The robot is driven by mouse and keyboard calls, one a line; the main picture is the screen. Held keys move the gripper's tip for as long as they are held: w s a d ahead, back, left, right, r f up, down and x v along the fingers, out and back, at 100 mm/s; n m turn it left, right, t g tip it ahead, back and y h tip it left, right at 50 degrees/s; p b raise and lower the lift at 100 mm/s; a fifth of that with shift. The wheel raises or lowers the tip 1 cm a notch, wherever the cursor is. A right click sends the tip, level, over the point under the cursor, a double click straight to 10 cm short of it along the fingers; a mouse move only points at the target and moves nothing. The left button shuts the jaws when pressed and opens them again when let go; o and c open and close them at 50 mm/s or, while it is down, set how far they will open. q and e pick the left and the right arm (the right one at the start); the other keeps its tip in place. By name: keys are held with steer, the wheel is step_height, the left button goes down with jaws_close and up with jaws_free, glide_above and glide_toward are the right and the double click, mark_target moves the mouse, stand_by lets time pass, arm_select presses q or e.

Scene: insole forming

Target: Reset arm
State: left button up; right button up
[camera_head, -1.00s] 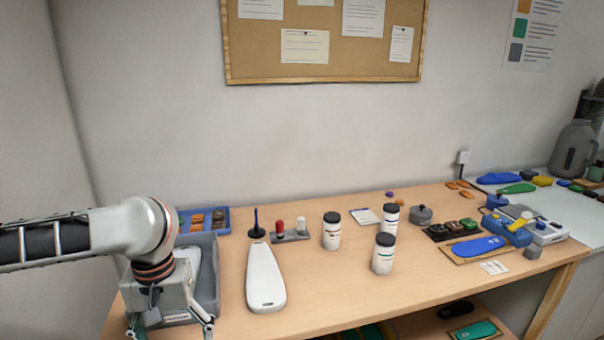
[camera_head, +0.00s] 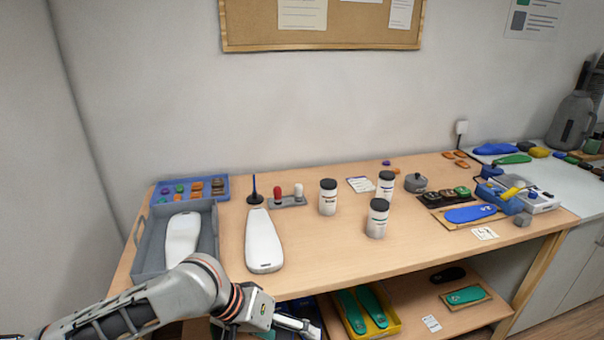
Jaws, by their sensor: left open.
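My left arm comes in from the lower left, and its gripper (camera_head: 304,330) hangs in front of the table's front edge, low in the picture. The gripper is open and no object shows between its fingers; its tips are partly cut off by the picture's lower edge. My right gripper is not in view. The wooden table (camera_head: 340,240) lies behind and above the gripper. A white insole form (camera_head: 263,240) lies on the table, apart from the gripper. Another white form (camera_head: 182,238) lies in a grey tray (camera_head: 150,262), partly behind my arm.
Three white jars with dark lids, one a jar (camera_head: 328,198), stand mid-table. A blue tray (camera_head: 163,192) sits at the back left. A blue insole (camera_head: 470,213) lies at the right. Below, a yellow bin (camera_head: 384,331) holds green insoles on the shelf.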

arm_select(q)
steer(key=d+f+t+h, duration=0.3)
steer(key=f, duration=0.1)
steer(key=a+f+t+y, duration=0.2)
steer(key=a+f+t, duration=0.2)
steer(key=a+f, duration=0.25)
steer(key=s+a+f+m+t+y, duration=0.1)
steer(key=s+a+f+y, duration=0.4)
steer(key=s+a+f, duration=0.7)
steer(key=s+a, duration=0.1)
steer(key=a, duration=0.3)
steer(key=shift+s+f+y, duration=0.25)
steer(key=shift+s+y, duration=0.05)
steer(key=shift+y, duration=0.1)
